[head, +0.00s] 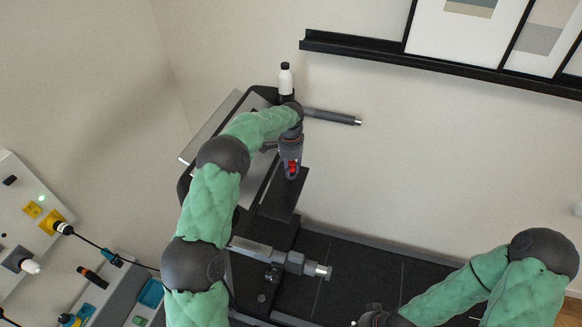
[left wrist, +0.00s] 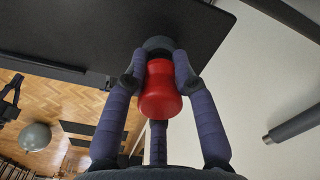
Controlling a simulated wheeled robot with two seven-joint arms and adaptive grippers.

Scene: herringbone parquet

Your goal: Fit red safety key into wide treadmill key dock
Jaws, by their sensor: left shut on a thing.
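The red safety key (head: 291,168) is in the grip of my left gripper (head: 290,163) at the treadmill console, above a dark flat part of it. In the left wrist view the key (left wrist: 160,92) is a waisted red knob, held between the fingers of my left gripper (left wrist: 159,78). A round grey piece (left wrist: 158,44) sits at the key's far end, against the dark panel (left wrist: 205,25). I cannot tell whether this is the dock or whether the key is seated. My right gripper (head: 374,318) is at the bottom edge, partly cut off, its fingers unclear.
A white bottle (head: 286,80) stands behind the console. Treadmill handrails (head: 330,117) stick out on both sides of the console. A dark picture ledge (head: 430,68) runs along the wall. A panel with plugs (head: 30,210) stands at left. The treadmill deck (head: 345,270) looks clear.

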